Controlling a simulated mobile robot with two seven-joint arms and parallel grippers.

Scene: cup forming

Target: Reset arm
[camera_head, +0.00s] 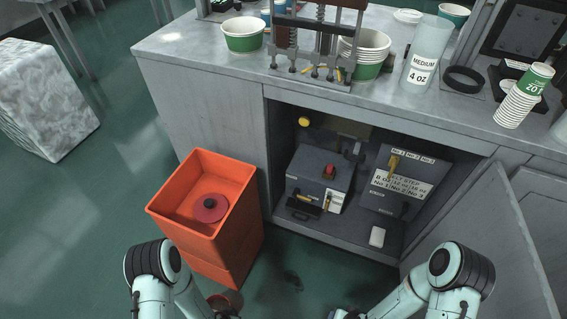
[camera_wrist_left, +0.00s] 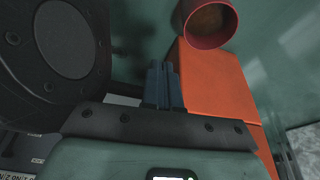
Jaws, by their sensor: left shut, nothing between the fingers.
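My left arm (camera_head: 152,268) comes in at the bottom left of the head view, in front of the orange bin (camera_head: 183,228). Its gripper (camera_wrist_left: 163,84) shows in the left wrist view, with the two dark fingers together and nothing between them. The orange bin also shows behind the fingers in the left wrist view (camera_wrist_left: 220,90). My right arm (camera_head: 460,272) comes in at the bottom right of the head view, in front of the open cabinet. Its gripper is not clearly visible at the frame's lower edge.
The counter (camera_head: 190,52) holds a press (camera_head: 312,62), green-banded cups (camera_head: 243,36) and a clear tube (camera_head: 424,60). The cabinet below is open, with grey control boxes (camera_head: 322,172) inside. Its door (camera_head: 480,235) swings out at right. A red round container (camera_wrist_left: 206,42) is near the bin.

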